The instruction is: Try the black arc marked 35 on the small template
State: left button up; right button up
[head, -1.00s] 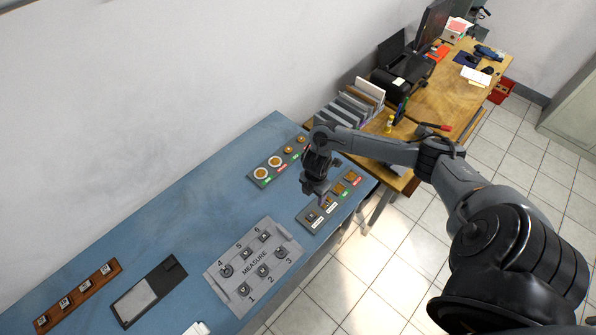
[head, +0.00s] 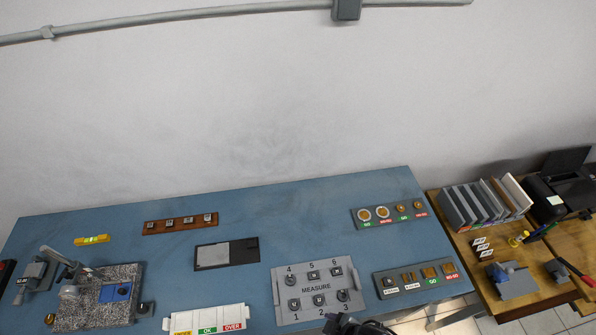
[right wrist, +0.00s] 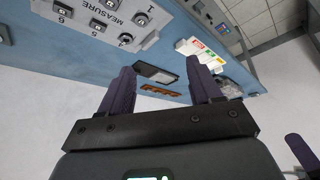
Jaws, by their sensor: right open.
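My right gripper (right wrist: 160,66) is open in the right wrist view, with nothing between its two purple fingers. In the head view only a dark part of an arm shows at the bottom edge, below the MEASURE tray. The grey MEASURE tray (head: 333,298) holds dark pieces at its numbered places; it also shows in the right wrist view (right wrist: 72,30). A brown rack (head: 158,228) at the back holds several small dark pieces with pale labels. Their marks are too small to read, so I cannot tell which is 35. I cannot tell which panel is the small template. My left gripper is out of view.
Two grey GO/NO-GO panels, back (head: 353,215) and front (head: 401,294), stand on the right. A flat black-and-grey case (head: 227,254) lies mid-table. A white UNDER/OK/OVER tray (head: 209,322) is at the front. A granite stand (head: 110,310) is at left. Blue tabletop is clear between them.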

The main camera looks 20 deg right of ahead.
jog(key=s+d+r+m+g+h, duration=0.1)
jog(key=d+r+m+h, duration=0.2)
jog(key=d+r+m, duration=0.3)
jog(key=d+r, duration=0.3)
jog(key=shift+d+r, duration=0.15)
jog(key=shift+r, duration=0.1)
jog(key=shift+s, duration=0.1)
